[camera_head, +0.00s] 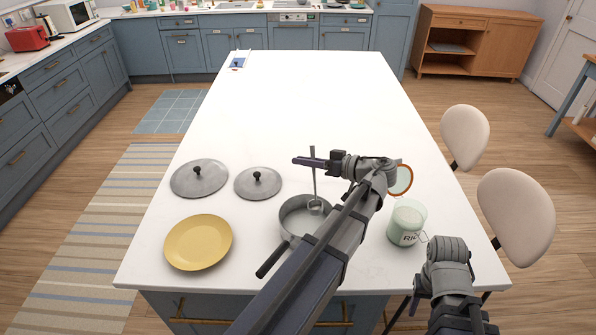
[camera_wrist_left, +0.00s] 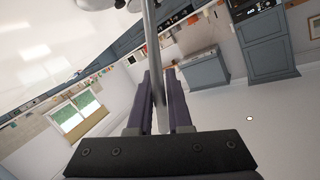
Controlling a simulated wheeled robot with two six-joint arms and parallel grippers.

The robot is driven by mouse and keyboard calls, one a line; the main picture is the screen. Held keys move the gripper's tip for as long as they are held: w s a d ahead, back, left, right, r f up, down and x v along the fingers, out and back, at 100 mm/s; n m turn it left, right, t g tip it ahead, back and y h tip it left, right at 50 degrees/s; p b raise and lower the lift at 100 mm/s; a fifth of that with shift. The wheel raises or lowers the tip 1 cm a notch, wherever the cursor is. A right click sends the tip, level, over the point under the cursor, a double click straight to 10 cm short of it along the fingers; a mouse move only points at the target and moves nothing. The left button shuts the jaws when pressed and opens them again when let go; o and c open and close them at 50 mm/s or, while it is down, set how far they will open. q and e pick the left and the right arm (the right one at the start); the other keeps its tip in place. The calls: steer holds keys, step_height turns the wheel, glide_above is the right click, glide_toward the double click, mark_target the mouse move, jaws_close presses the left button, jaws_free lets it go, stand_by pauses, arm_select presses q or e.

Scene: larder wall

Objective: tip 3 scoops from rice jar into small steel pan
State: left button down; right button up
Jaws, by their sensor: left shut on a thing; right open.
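My left gripper (camera_head: 308,162) is shut on the upper handle of a steel scoop (camera_head: 314,185). The handle also shows between its fingers in the left wrist view (camera_wrist_left: 153,60). The scoop hangs nearly upright, its bowl over the right part of the small steel pan (camera_head: 290,222). I cannot tell whether the bowl touches the pan or holds rice. My left arm hides part of the pan's right side. The rice jar (camera_head: 407,222), pale green and labelled, stands open right of the pan. My right gripper (camera_head: 408,304) is low at the front right, open, its fingers hard to make out.
Two grey lids (camera_head: 199,178) (camera_head: 258,183) with black knobs lie left of the pan. A yellow plate (camera_head: 198,242) lies front left. A round wood-rimmed lid (camera_head: 402,181) is behind the jar. The far white counter (camera_head: 310,95) is mostly clear. Two chairs stand right.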

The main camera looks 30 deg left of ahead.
arm_select(q)
steer(key=r, duration=0.1)
steer(key=d+r+y, duration=0.1)
steer(key=r+y, duration=0.1)
steer(key=shift+w+d+r+m+p, duration=0.2)
steer(key=shift+w+r+m+p, duration=0.1)
arm_select(e)
steer(key=shift+f, duration=0.15)
stand_by(1.4)
